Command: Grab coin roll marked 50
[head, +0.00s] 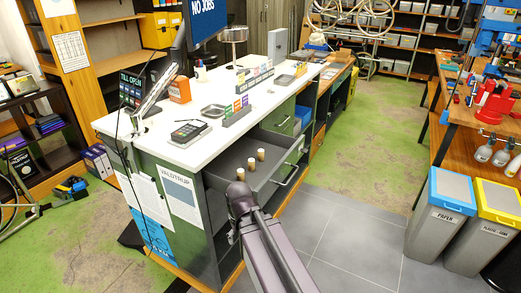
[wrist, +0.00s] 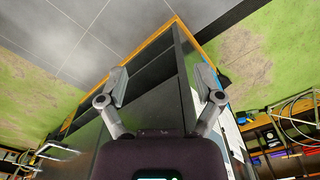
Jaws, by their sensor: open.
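An open drawer (head: 226,165) in the green counter holds three small upright coin rolls, set apart from each other. One roll (head: 261,154) is at the back, one roll (head: 251,164) is in the middle, and one roll (head: 241,174) is nearest my arm. They look pale with brownish sides; their markings are too small to read. My arm reaches up in front of the drawer in the head view, and its end hides part of the drawer front. In the wrist view my gripper (wrist: 162,88) is open and empty, its fingers apart over the counter's side and floor. No coin roll shows there.
The white countertop (head: 155,125) carries a card terminal (head: 188,132), an orange box (head: 180,90) and small trays. Grey bins with blue (head: 455,190) and yellow lids stand at right. Grey floor tiles (head: 340,200) between are clear.

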